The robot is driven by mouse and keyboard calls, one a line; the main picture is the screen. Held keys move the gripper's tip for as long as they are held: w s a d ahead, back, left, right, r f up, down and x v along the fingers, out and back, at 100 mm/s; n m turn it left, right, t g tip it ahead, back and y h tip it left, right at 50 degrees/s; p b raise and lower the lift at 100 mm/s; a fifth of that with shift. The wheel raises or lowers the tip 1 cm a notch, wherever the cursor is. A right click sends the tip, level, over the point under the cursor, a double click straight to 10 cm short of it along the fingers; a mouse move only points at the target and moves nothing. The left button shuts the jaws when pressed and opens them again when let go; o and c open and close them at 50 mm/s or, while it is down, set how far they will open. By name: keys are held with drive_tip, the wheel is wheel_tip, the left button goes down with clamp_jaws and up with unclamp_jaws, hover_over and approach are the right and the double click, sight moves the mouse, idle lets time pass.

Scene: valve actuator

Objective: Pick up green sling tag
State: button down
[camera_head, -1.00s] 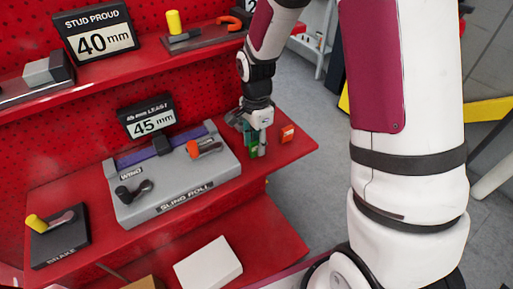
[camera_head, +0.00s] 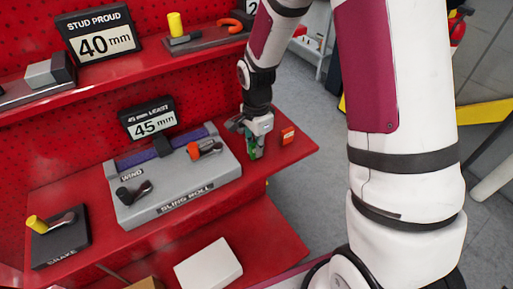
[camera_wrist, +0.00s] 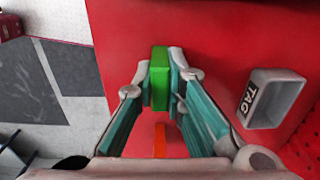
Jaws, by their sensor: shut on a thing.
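The green sling tag (camera_wrist: 159,79) is an upright green block. In the wrist view it stands between the fingertips of my gripper (camera_wrist: 160,84), with a pad against each side. My gripper is shut on it. In the head view my gripper (camera_head: 254,150) points down at the right end of the red shelf, beside the grey sling roll unit. The tag is mostly hidden there by the fingers. I cannot tell whether its bottom touches the shelf.
A grey tray marked TAG (camera_wrist: 274,98) lies right of the tag in the wrist view. An orange block (camera_head: 288,135) stands right of my gripper. The sling roll unit (camera_head: 200,183) is to the left. The shelf's right edge is close, with floor beyond.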

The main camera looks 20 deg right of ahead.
sight(258, 159)
drive_tip(key=shift+r, duration=0.5)
wheel_tip(258, 159, up, 2)
drive_tip(key=shift+w+r, duration=0.1)
drive_tip(key=shift+s+r, duration=0.2)
drive_tip(key=shift+s, duration=0.5)
drive_tip(key=s+r+p, duration=0.1)
drive_tip(key=s, duration=1.4)
drive_tip(key=shift+a+r+p, duration=0.15)
drive_tip(key=shift+a+p, duration=0.1)
drive_tip(key=shift+p, duration=0.05)
